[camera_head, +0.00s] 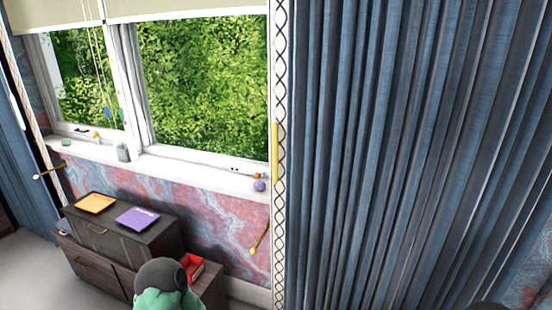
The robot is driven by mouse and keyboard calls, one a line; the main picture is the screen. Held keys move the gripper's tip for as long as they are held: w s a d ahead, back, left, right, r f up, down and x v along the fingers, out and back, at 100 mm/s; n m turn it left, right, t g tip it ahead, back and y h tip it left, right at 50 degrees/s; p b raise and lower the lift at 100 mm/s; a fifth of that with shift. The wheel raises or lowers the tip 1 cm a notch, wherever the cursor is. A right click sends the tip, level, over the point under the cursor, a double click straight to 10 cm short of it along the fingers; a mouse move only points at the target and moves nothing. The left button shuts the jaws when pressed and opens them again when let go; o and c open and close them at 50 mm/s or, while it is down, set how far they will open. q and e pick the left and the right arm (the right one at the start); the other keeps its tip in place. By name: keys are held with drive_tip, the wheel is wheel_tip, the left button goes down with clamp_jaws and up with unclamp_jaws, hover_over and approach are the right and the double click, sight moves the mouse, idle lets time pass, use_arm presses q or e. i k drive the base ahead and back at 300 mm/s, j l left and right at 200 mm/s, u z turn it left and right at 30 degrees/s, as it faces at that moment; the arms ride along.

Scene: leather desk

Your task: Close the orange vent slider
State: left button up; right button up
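A small orange piece (257,175) sits at the lower right corner of the right window frame, with small dark marks to its left. It may be the orange vent slider, but it is too small to tell whether it is open or closed. Neither my left nor my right gripper shows in the head view.
A dark drawer chest (130,247) below the sill bears an orange flat item (95,203) and a purple one (138,217). A purple ball (259,185) rests on the windowsill (200,175). Blue curtains (410,150) fill the right. A yellow hook (260,237) projects from the wall.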

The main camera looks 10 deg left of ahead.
sight(256, 175)
drive_tip(key=i+j, duration=0.15)
drive_tip(key=j, duration=0.2)
drive_tip(key=i+j, duration=0.2)
drive_tip(key=j, duration=0.2)
drive_tip(key=i+j+u, duration=0.1)
drive_tip(key=j, duration=0.25)
drive_tip(key=i+j, duration=0.25)
drive_tip(key=i+j+u, duration=0.2)
drive_tip(key=j+u, duration=0.2)
drive_tip(key=i+j+u, duration=0.2)
drive_tip(key=j+u, duration=0.2)
